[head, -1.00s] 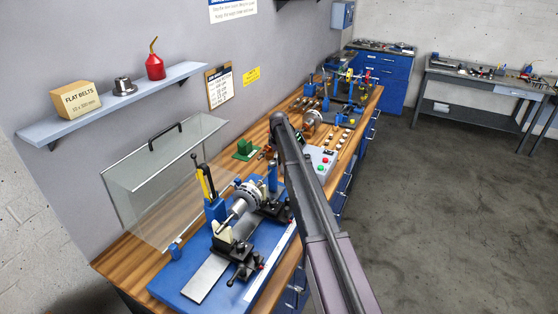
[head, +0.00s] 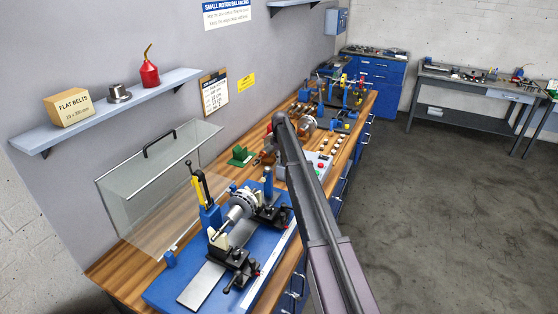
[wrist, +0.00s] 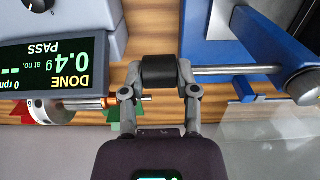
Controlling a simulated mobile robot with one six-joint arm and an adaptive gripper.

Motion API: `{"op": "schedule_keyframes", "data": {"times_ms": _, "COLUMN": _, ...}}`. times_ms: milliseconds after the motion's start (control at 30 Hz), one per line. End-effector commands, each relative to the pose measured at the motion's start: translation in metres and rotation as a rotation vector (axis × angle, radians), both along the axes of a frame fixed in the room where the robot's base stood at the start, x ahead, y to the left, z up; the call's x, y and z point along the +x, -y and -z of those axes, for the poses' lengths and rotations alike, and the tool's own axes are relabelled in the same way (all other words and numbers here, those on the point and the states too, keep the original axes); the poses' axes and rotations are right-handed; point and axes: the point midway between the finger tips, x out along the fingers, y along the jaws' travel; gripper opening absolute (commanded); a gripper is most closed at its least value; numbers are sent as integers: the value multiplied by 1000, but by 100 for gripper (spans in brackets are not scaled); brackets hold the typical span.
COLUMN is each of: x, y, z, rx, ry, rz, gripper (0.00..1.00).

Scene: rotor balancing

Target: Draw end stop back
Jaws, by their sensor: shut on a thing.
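In the wrist view my gripper (wrist: 159,84) is shut, its two grey fingers on either side of a black cylindrical piece (wrist: 160,66). This looks like the end of the end stop. A bare steel rod (wrist: 235,70) runs right from it, in line with it, past the blue machine stand (wrist: 262,50) to a dark round knob (wrist: 304,86). In the head view my arm hides the gripper and the piece it holds. The balancing machine's blue base (head: 163,290) carries a silver rotor (head: 241,204) between black supports.
Green blocks (head: 240,156) and a copper rotor lie behind. A clear guard (head: 150,195) stands open by the wall. The floor at right is free.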

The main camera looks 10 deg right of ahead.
Motion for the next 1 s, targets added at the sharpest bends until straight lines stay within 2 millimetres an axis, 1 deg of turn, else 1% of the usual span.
{"op": "schedule_keyframes", "data": {"times_ms": 67, "x": -1, "y": 0, "z": 0, "rx": 1, "ry": -1, "rz": 0, "gripper": 0}}
{"op": "schedule_keyframes", "data": {"times_ms": 100, "x": -1, "y": 0, "z": 0, "rx": 1, "ry": -1, "rz": 0, "gripper": 49}}
{"op": "schedule_keyframes", "data": {"times_ms": 200, "x": -1, "y": 0, "z": 0, "rx": 1, "ry": -1, "rz": 0, "gripper": 74}}
{"op": "schedule_keyframes", "data": {"times_ms": 667, "x": -2, "y": -1, "z": 0, "rx": 1, "ry": -2, "rz": 0, "gripper": 74}}
{"op": "schedule_keyframes", "data": {"times_ms": 867, "x": -11, "y": -7, "z": 0, "rx": 1, "ry": -2, "rz": 0, "gripper": 74}}
{"op": "schedule_keyframes", "data": {"times_ms": 1000, "x": -22, "y": -15, "z": 0, "rx": 1, "ry": -2, "rz": 0, "gripper": 74}}
